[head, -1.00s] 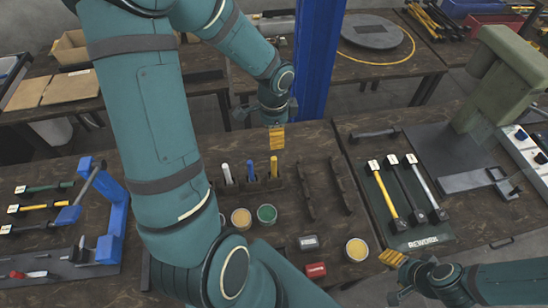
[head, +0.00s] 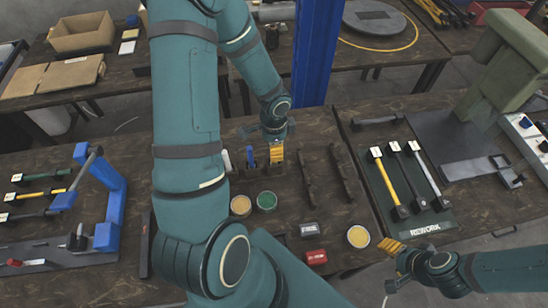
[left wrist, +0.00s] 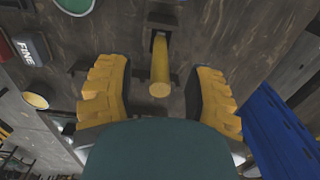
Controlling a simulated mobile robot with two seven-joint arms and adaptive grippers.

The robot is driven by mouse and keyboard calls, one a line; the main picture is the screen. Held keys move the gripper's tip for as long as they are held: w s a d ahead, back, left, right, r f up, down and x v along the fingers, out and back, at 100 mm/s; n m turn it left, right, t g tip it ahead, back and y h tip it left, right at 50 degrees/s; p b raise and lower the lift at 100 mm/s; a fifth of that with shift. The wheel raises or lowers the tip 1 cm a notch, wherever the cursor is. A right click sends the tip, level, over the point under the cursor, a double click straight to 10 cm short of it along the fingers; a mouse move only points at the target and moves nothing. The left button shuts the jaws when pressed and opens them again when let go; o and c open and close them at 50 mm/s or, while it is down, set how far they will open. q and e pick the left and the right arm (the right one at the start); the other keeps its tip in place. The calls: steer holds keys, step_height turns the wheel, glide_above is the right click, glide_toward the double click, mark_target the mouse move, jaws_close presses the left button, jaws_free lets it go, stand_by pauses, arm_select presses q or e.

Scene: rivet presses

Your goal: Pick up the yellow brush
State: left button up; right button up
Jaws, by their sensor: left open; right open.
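The yellow brush (left wrist: 160,72) shows in the left wrist view as a round yellow handle standing in a dark holder. It lies between the two yellow fingers of my left gripper (left wrist: 158,98), which is open with gaps on both sides of the handle. In the head view my left gripper (head: 277,153) is over the right end of the brush rack and hides the yellow brush. A blue-handled brush (head: 250,156) and a white-handled one (head: 227,161) stand to its left. My right gripper (head: 391,264) is open and empty at the lower right.
A yellow pot (head: 241,206) and a green pot (head: 267,200) stand in front of the rack. Another yellow pot (head: 358,237) and a red box (head: 316,257) are nearer the front edge. A blue post (head: 318,50) rises behind.

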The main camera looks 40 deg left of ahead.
arm_select(q)
steer(key=shift+f, duration=0.6)
jaws_close()
